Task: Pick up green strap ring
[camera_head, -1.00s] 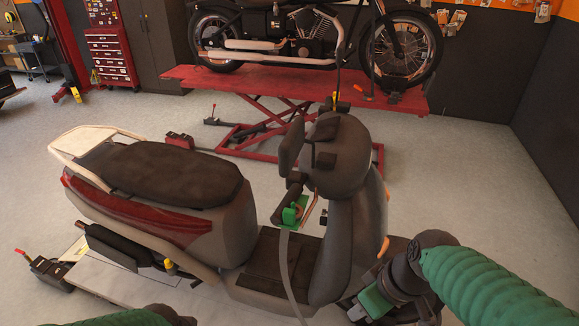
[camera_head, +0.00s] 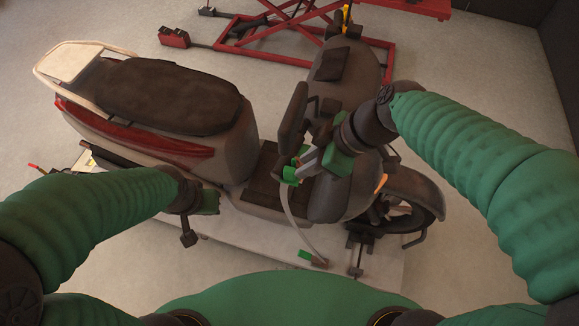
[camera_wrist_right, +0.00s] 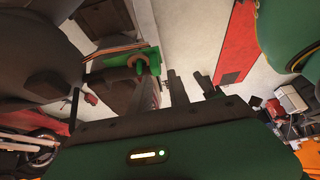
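The green strap ring (camera_head: 290,175) is at the scooter's handlebar, at the top of a pale strap (camera_head: 297,222) that hangs down past the footboard. In the right wrist view its green plate and round ring (camera_wrist_right: 138,62) show left of the fingers. My right gripper (camera_head: 308,160) is beside the ring, partly overlapping it in the head view. In the wrist view its two dark fingers (camera_wrist_right: 191,86) stand apart with nothing clear between them. My left gripper (camera_head: 189,236) hangs near the scooter's near side, away from the ring; its fingers are unclear.
The scooter (camera_head: 225,140) stands on a pale lift platform (camera_head: 255,238). Another green piece (camera_head: 305,256) is at the strap's lower end. The handlebar and front body crowd the right gripper. A red lift (camera_head: 290,35) stands behind, with bare floor between.

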